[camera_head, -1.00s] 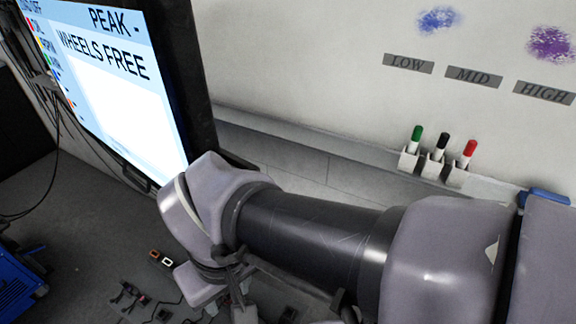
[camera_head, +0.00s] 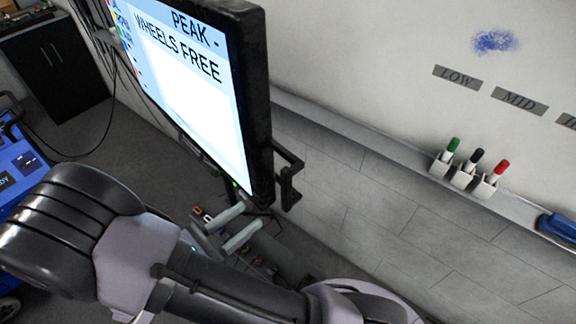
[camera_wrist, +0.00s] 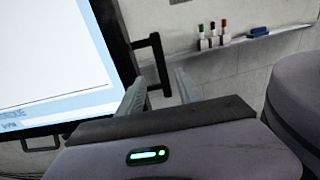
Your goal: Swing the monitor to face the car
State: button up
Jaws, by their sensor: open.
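The monitor (camera_head: 205,85) has a black frame and a lit screen reading "PEAK - WHEELS FREE". In the head view it stands at upper left, its screen angled to the left. A black bracket-shaped handle (camera_head: 291,178) sticks out from its right edge. My gripper (camera_head: 252,215) is open and empty, just below and left of the handle. In the wrist view the monitor (camera_wrist: 55,60) fills the upper left. The handle's upright bar (camera_wrist: 162,65) shows between my pale fingertips (camera_wrist: 160,80) and seems to lie beyond them; contact cannot be told.
A wall ledge (camera_head: 370,135) holds green, black and red markers (camera_head: 470,165) and a blue eraser (camera_head: 558,227). Cables hang behind the monitor. A blue machine (camera_head: 20,160) is at the left edge, and a dark cabinet (camera_head: 55,65) stands behind it.

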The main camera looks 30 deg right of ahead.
jog(key=b+x, duration=0.2)
jog(key=x, duration=1.4)
jog(key=shift+s, duration=0.1)
grip_shut()
dwell(0.6)
